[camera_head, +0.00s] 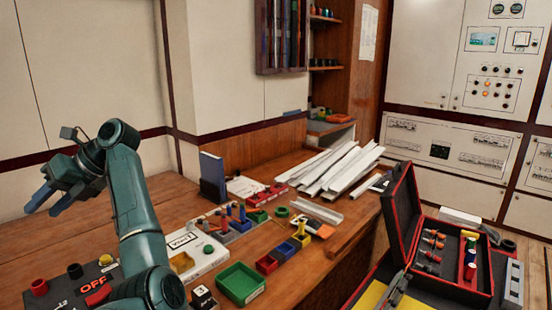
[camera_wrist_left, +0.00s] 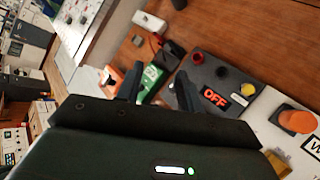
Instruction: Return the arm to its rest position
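My left gripper (camera_head: 48,202) is raised at the left of the head view, with its arm in teal coming up from the bottom. Its two dark blue-grey fingers are apart, with nothing visible held between them. In the left wrist view the fingers of the left gripper (camera_wrist_left: 158,90) also stand apart. Behind them lie a green object (camera_wrist_left: 150,82) and a dark box with an OFF label (camera_wrist_left: 216,97); the gripper appears clear of both. My right gripper is in neither view.
The wooden bench holds the OFF box (camera_head: 72,285), a green tray (camera_head: 241,283), small coloured bins (camera_head: 285,249), a blue binder (camera_head: 212,177) and white strips (camera_head: 330,166). An open red-edged toolbox (camera_head: 402,215) stands at right. Breaker panels (camera_head: 450,145) line the back wall.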

